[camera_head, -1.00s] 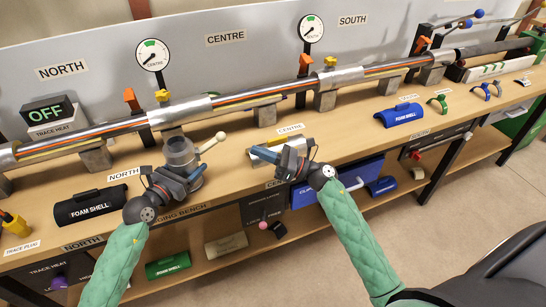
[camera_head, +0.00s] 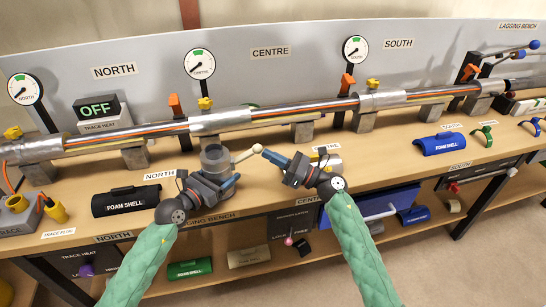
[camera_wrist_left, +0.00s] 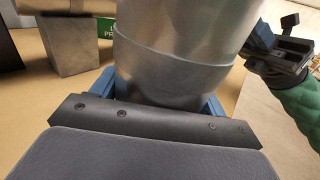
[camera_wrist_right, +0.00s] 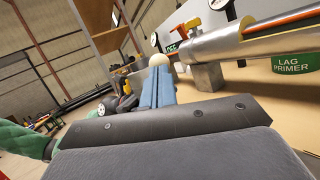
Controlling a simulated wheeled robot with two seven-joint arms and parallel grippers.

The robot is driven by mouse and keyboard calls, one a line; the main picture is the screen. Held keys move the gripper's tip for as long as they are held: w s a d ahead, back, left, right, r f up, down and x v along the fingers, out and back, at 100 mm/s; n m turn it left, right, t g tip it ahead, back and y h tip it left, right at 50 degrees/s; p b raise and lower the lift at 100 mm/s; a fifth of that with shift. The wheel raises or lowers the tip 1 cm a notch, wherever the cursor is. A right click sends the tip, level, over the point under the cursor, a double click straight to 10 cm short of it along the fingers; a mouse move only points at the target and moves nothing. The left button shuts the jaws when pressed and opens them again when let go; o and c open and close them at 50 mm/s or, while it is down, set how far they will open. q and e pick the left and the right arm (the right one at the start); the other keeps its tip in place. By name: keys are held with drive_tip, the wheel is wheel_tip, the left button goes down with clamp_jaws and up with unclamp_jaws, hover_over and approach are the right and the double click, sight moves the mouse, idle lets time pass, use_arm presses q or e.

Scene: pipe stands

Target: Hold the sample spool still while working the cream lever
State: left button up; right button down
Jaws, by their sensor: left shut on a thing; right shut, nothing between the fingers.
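The sample spool (camera_head: 214,157), a grey metal cylinder with a flanged top, stands upright on the bench in front of the pipe. Its cream lever (camera_head: 246,154) points to the right and ends in a round knob. My left gripper (camera_head: 213,184) is shut around the spool's lower body; in the left wrist view the spool (camera_wrist_left: 175,65) fills the space between the blue fingers. My right gripper (camera_head: 270,157) is shut and empty, its blue fingertips close to the knob. In the right wrist view the knob (camera_wrist_right: 159,60) shows just past the fingertips; whether they touch is unclear.
The long pipe (camera_head: 280,113) on grey blocks runs behind the spool. A black foam shell (camera_head: 126,200) lies left of my left gripper. A silver piece (camera_head: 327,161) lies behind my right gripper. Bench top farther right is clear up to a blue foam shell (camera_head: 439,144).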

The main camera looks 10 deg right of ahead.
drive_tip(key=shift+r+g, duration=0.15)
drive_tip(key=shift+g, duration=0.15)
drive_tip(key=shift+a+r+n+g+h, duration=0.25)
drive_tip(key=shift+r+n+g+h, duration=0.35)
drive_tip(key=shift+r, duration=0.25)
drive_tip(key=a+r+n+g+h, duration=0.1)
drive_tip(key=r+h, duration=0.1)
drive_tip(key=a+r+n+g+h, duration=0.1)
drive_tip(key=a+r+h, duration=0.1)
drive_tip(key=shift+w+a+n+g, duration=0.1)
drive_tip(key=shift+w+n+g, duration=0.05)
drive_tip(key=shift+n+g, duration=0.2)
